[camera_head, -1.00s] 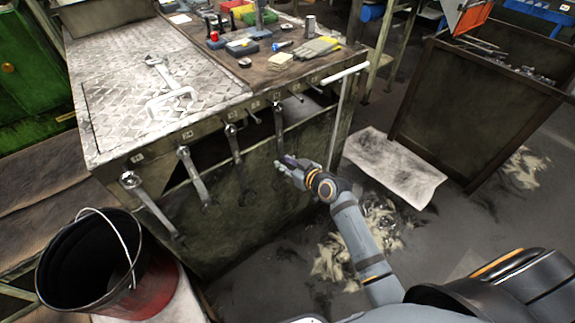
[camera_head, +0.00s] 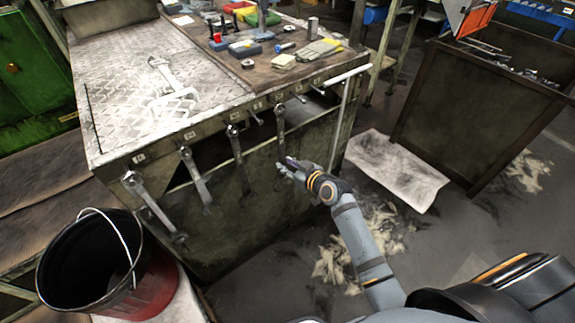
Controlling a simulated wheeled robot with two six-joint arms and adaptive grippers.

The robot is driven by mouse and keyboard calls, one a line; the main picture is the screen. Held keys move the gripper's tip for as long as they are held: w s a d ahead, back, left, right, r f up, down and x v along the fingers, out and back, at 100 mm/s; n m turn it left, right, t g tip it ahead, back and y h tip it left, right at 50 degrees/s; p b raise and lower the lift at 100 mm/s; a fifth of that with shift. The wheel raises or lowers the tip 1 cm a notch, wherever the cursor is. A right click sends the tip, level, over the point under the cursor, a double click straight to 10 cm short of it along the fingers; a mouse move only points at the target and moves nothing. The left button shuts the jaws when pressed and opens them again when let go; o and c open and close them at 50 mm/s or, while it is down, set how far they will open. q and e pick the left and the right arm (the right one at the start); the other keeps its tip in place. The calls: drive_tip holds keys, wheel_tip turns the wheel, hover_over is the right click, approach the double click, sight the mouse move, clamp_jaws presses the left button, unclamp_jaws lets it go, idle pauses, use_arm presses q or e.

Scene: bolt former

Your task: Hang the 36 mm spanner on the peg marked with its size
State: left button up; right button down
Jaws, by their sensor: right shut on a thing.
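Several spanners hang in a row from pegs along the bench's front edge: one at the far left (camera_head: 150,202), a second (camera_head: 196,176), a third (camera_head: 236,150) and a fourth (camera_head: 280,125). Small size labels sit above the pegs, too small to read, so I cannot tell which spanner is the 36 mm one. My right gripper (camera_head: 286,164) is shut on the lower shank of the fourth spanner, whose upper end is at its peg. The fingers partly cover the shank. My left gripper is not in view.
Pegs without spanners (camera_head: 257,119) show between and right of the spanners.

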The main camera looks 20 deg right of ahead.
drive_tip(key=shift+r, duration=0.15)
drive_tip(key=c, duration=1)
unclamp_jaws()
drive_tip(key=shift+f, duration=0.25)
drive_tip(key=v, duration=1.2)
drive_tip(key=shift+r, duration=0.2)
